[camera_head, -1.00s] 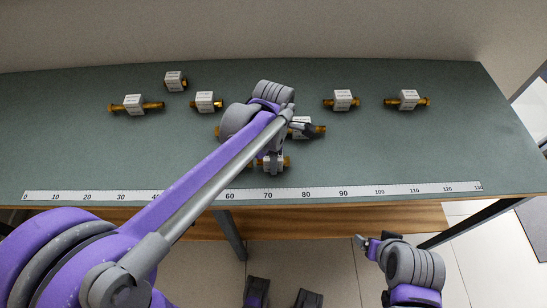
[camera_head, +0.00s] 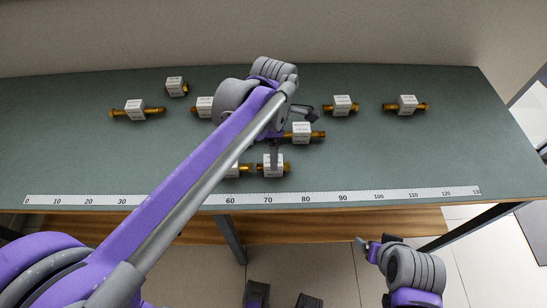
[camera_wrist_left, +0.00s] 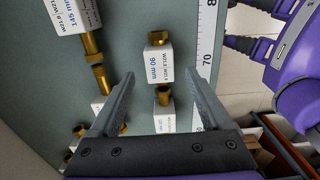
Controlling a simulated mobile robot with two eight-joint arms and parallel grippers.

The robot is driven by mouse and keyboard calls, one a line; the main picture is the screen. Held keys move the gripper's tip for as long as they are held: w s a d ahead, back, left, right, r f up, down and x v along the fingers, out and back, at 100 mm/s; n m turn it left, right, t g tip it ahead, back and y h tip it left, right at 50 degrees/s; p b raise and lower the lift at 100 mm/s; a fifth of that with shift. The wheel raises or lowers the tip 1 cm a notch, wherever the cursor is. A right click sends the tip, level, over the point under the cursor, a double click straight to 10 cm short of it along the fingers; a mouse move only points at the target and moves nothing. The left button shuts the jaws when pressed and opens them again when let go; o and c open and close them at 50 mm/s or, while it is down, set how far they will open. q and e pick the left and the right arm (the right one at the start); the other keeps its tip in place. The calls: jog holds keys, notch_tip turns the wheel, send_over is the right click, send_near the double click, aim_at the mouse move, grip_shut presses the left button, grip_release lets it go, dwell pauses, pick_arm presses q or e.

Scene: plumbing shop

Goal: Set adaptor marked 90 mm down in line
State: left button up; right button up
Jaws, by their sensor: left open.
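The adaptor marked 90 mm (camera_head: 273,165) lies on the green bench top behind the ruler, near its 70 mark. It is a white labelled block with brass ends. The left wrist view shows its "90 mm" label (camera_wrist_left: 160,66). My left gripper (camera_head: 275,150) is open, just behind and above the adaptor. In the left wrist view its fingers (camera_wrist_left: 163,84) are apart, with the adaptor ahead of them and not held. Another adaptor (camera_head: 239,169) is close on the left, in line with it, partly hidden by my arm. My right gripper (camera_head: 362,243) is low, off the bench's front edge.
The ruler strip (camera_head: 400,194) runs along the front of the bench. One adaptor (camera_head: 302,132) lies close behind the gripper. Others stand further back at left (camera_head: 134,108), (camera_head: 175,86) and right (camera_head: 341,105), (camera_head: 407,104). The front right of the bench is clear.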

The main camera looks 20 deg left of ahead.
pick_arm(q)
notch_tip(320, 180, up, 5)
dwell(0.7)
jog(key=s+a+f+m+t+p, duration=0.1)
jog(key=s+a+f+m, duration=0.1)
jog(key=m, duration=0.4)
jog(key=s+a+f+m+t+p, duration=0.1)
jog(key=s+a+f+m+t, duration=0.1)
jog(key=s+m, duration=0.5)
jog(key=s+a+f+m+t+p, duration=0.1)
jog(key=s+a+f+m+t, duration=0.1)
jog(key=s+f+m, duration=0.2)
jog(key=shift+s+a+f+m, duration=0.1)
jog(key=shift+s+f+m, duration=0.1)
jog(key=shift+m, duration=0.65)
jog(key=shift+s+a+f+m, duration=0.1)
jog(key=shift+s+m, duration=0.05)
jog(key=shift+m, duration=0.7)
jog(key=shift+s+a+f+m, duration=0.1)
jog(key=shift+s+f+m, duration=0.1)
jog(key=shift+m, duration=0.2)
